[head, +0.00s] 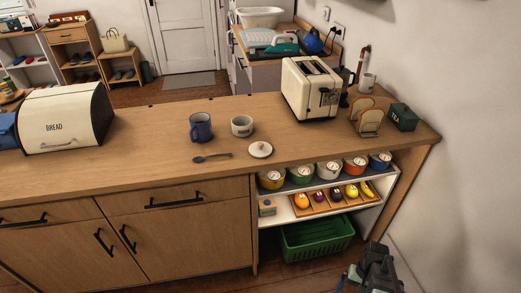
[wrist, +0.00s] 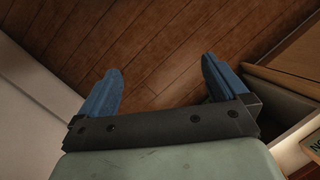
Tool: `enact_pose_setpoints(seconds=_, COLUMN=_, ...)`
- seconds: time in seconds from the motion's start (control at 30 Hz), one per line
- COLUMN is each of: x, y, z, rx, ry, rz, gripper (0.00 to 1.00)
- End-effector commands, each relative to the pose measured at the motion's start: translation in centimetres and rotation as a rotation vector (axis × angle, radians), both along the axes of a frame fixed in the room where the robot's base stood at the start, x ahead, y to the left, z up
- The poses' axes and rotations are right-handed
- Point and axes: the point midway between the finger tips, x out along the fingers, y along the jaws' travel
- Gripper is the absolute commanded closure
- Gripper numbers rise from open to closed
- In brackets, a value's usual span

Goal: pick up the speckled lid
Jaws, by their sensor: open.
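The speckled lid (head: 260,149) is a small, round, pale lid with a knob. It lies on the wooden counter (head: 120,180) near its front edge, in the head view. It is just below a white mug-like pot (head: 242,126) and right of a dark spoon (head: 212,157). My gripper (head: 350,277) is low at the bottom right of the head view, in front of the shelf unit and well away from the lid. In the wrist view my gripper (wrist: 158,85) has its two blue fingers wide apart, with only wooden floor between them. The lid is not in the wrist view.
A blue mug (head: 201,127) stands left of the pot. A cream toaster (head: 311,88), a toast rack (head: 369,118) and a green tin (head: 403,117) stand at the right. A bread bin (head: 65,118) is at the left. Open shelves hold several pots, above a green crate (head: 317,238).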

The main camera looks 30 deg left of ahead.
Motion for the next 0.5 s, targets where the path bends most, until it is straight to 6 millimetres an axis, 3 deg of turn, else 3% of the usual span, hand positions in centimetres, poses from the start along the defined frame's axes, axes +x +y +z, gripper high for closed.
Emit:
enact_pose_setpoints(seconds=0.03, x=1.5, y=1.2, z=1.1, rx=0.011, ry=-0.019, rz=0.015, gripper=0.00)
enact_pose_setpoints(seconds=0.2, x=4.9, y=4.9, z=4.8, rx=0.047, ry=-0.067, rz=0.061, gripper=0.00)
enact_pose_setpoints(seconds=0.5, x=9.7, y=12.1, z=12.6, rx=0.117, ry=-0.145, rz=0.147, gripper=0.00)
